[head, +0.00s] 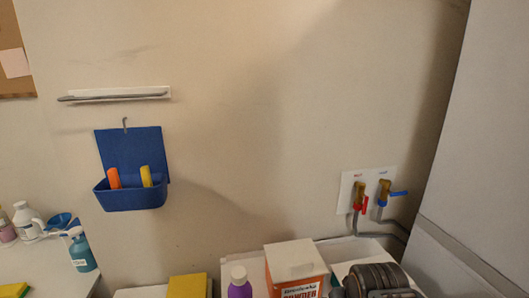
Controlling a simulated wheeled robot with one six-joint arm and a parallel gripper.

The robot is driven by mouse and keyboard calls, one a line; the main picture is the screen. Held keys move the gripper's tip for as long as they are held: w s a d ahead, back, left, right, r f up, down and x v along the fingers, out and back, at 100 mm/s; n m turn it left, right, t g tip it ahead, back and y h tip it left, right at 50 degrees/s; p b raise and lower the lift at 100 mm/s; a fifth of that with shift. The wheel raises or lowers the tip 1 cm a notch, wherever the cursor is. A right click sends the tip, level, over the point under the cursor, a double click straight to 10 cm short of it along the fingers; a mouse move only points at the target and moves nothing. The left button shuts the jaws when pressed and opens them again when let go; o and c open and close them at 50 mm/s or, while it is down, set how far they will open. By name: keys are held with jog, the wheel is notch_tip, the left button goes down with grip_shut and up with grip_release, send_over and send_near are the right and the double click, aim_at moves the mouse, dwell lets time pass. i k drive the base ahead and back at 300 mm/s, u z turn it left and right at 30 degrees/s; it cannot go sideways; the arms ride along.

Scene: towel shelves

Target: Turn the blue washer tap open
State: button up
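The blue washer tap (399,193) is on a white wall plate (348,186) at the right in the head view. Its blue lever sticks out sideways to the right from a brass body, roughly level. A red tap (364,204) sits just left of it, with its lever pointing down. A grey hose runs down from each tap. My gripper's fingers are not seen in this view, so nothing shows touching either tap.
A dark ribbed round shape (372,278) stands low below the taps; I cannot tell what it is. Left of it are a powder box (297,268) and a purple bottle (239,284). A large grey panel (474,150) bounds the right. A blue wall caddy (131,192) hangs left.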

aim_at(391, 194)
jog(key=u, duration=0.05)
jog(key=k, duration=0.5)
jog(key=u, duration=1.5)
jog(key=k, duration=1.05)
jog(key=z, duration=1.35)
jog(key=i, duration=1.05)
jog(key=z, duration=0.05)
